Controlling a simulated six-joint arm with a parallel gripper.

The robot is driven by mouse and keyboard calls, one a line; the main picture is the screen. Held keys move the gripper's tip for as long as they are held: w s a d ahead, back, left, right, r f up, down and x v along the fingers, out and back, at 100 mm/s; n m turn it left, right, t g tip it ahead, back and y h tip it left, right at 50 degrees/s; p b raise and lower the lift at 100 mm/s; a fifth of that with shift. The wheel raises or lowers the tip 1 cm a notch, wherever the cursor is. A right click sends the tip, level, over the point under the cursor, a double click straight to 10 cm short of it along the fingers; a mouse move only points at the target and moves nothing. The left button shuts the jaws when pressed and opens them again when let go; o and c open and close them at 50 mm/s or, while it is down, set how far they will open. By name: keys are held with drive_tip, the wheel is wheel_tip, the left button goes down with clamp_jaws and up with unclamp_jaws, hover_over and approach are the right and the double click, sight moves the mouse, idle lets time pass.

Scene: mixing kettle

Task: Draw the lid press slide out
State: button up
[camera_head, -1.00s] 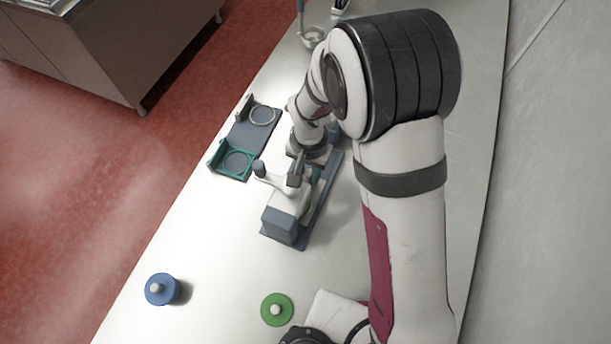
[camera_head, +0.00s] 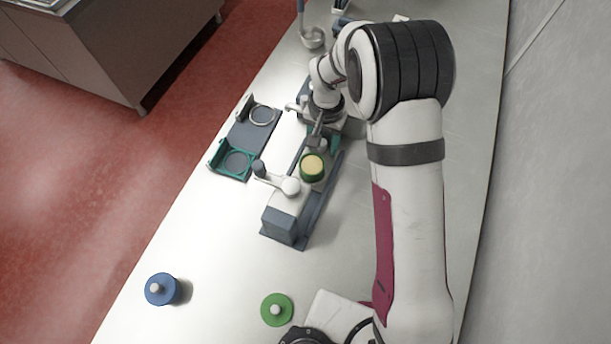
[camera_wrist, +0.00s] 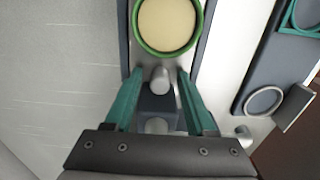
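The lid press (camera_head: 283,222) is a blue-grey and white unit on a long base, with a white crank arm (camera_head: 272,180) ending in a dark knob. A round yellow piece with a green rim (camera_head: 312,167) sits on its rail; it also shows at the top of the wrist view (camera_wrist: 167,24). My gripper (camera_head: 320,138) is beyond it, at the rail's far end.
A dark two-place holder (camera_head: 240,140) with a teal ring stands left of the press. A blue knobbed disc (camera_head: 161,289) and a green one (camera_head: 277,309) lie nearer. A ladle (camera_head: 313,38) is at the far end.

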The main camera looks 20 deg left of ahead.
wheel_tip(320, 180, up, 14)
drive_tip(key=o, duration=0.5)
drive_tip(key=w+d+r+m, duration=0.1)
drive_tip(key=m, duration=0.1)
drive_tip(key=w+d+m+y, duration=0.1)
drive_tip(key=w+d+m, duration=0.1)
drive_tip(key=w+d+r+m, duration=0.1)
drive_tip(key=w+m, duration=0.1)
drive_tip(key=m, duration=0.1)
drive_tip(key=shift+w+d+r+y, duration=0.1)
drive_tip(key=shift+d+r+y, duration=0.05)
drive_tip(key=shift+r+y, duration=0.15)
drive_tip(key=shift+o, duration=1)
drive_tip(key=w+d+r+m+y, duration=0.3)
drive_tip(key=w+d+r+m, duration=0.2)
drive_tip(key=m, duration=0.6)
drive_tip(key=shift+w+d, duration=0.7)
drive_tip(key=shift+d, duration=0.5)
drive_tip(key=x, duration=0.9)
drive_tip(key=shift+a+f, duration=0.15)
drive_tip(key=shift+f, duration=0.05)
